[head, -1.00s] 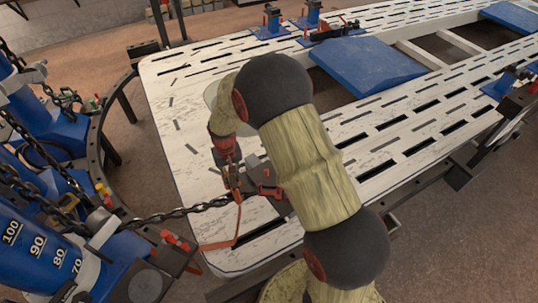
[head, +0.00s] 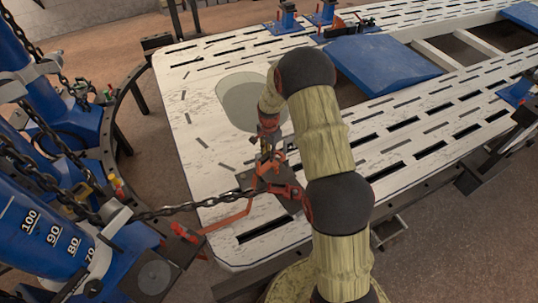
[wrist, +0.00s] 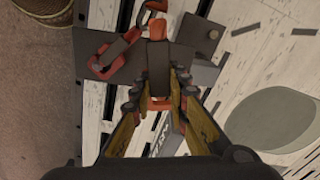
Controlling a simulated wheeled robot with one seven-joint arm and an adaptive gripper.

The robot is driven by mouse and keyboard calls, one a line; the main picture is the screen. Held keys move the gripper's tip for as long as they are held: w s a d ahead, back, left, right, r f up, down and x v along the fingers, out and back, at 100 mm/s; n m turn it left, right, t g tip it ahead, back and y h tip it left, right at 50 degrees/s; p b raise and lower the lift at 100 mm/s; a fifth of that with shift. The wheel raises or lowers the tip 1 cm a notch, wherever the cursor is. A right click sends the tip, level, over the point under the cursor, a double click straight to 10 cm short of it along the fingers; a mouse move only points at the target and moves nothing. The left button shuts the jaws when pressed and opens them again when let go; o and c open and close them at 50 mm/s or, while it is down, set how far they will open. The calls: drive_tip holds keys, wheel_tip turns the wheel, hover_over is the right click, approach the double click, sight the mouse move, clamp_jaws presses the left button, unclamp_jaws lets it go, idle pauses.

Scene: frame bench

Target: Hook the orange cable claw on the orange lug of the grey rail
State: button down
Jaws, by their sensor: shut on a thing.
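My gripper (wrist: 159,90) is shut on an orange claw piece (wrist: 158,104), whose orange end shows between the fingers in the wrist view. A dark band and more orange run upward from it. In the head view my gripper (head: 266,158) is above the bench's near left part, and the orange cable (head: 232,218) runs from it down to the left. A dark grey plate (wrist: 200,38) lies under the claw. A red-orange link (wrist: 104,62) lies on its left part. I cannot tell whether the claw touches a lug; the lug is not clearly distinguishable.
The white slotted bench (head: 205,125) fills the middle. A taut chain (head: 185,209) runs from the blue tower (head: 35,240) at left towards the plate. A blue ramp (head: 380,66) stands farther back.

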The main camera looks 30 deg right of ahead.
drive_tip(key=shift+a, duration=0.1)
drive_tip(key=shift+f+b, duration=2.65)
drive_tip(key=shift+f, duration=2.5)
drive_tip(key=c, duration=1.7)
unclamp_jaws()
drive_tip(key=shift+o, duration=0.3)
drive_tip(key=shift+s, duration=0.1)
wheel_tip(320, 180, up, 12)
